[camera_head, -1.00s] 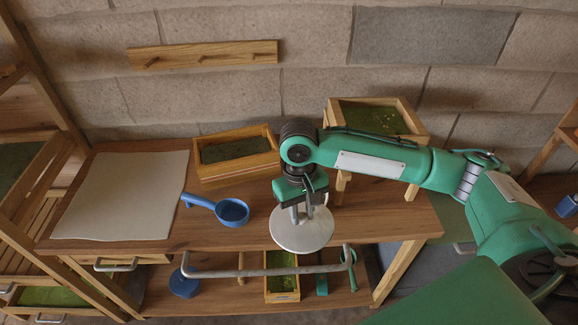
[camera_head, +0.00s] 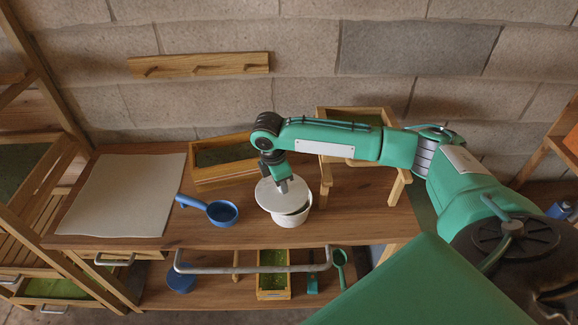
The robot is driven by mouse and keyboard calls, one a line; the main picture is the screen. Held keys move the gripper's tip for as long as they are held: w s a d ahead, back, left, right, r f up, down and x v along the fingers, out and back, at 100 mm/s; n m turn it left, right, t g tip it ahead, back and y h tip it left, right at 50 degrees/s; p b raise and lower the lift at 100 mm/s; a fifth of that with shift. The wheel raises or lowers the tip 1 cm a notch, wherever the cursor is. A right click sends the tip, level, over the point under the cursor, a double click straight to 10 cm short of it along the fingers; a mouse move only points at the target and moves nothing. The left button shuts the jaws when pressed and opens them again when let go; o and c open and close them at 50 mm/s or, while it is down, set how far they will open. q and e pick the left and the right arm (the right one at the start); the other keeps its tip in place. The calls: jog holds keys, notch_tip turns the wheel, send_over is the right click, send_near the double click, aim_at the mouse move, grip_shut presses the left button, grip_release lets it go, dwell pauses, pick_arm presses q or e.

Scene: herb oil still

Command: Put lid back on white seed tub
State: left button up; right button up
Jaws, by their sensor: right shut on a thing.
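The white lid (camera_head: 272,197) is in my right gripper (camera_head: 283,186), which is shut on it from above. The white seed tub (camera_head: 292,219) stands upright on the wooden bench, near its front edge. The lid sits over the back left of the tub and hides part of its opening. I cannot tell whether the lid touches the rim. My left gripper is not in view.
A blue scoop (camera_head: 221,213) lies left of the tub. A wooden planter box (camera_head: 222,182) stands behind, and a raised wooden box (camera_head: 324,147) stands at the back right. A pale mat (camera_head: 125,197) covers the bench's left. A grey rail (camera_head: 250,269) runs along the front.

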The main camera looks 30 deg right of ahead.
aim_at(289, 184)
jog(key=d+n, duration=0.1)
jog(key=w+d+n, duration=0.1)
jog(key=w+d+n+p, duration=0.1)
jog(key=shift+d+n+t, duration=0.2)
jog(key=shift+n+t, duration=0.1)
jog(key=shift+w+d+f+n, duration=0.1)
jog(key=shift+w+d+n, duration=0.1)
jog(key=shift+d+n, duration=0.35)
notch_tip(289, 184, down, 4)
jog(key=b, duration=0.5)
jog(key=shift+a+f, duration=0.1)
jog(key=shift+f, duration=0.05)
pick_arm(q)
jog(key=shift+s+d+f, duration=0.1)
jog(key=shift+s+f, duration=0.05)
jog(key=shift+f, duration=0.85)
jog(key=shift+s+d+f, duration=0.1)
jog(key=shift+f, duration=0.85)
pick_arm(e)
jog(key=shift+f, duration=1)
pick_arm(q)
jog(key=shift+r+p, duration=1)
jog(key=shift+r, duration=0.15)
pick_arm(e)
jog(key=shift+r, duration=0.1)
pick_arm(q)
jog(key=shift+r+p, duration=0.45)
pick_arm(e)
jog(key=shift+f, duration=0.2)
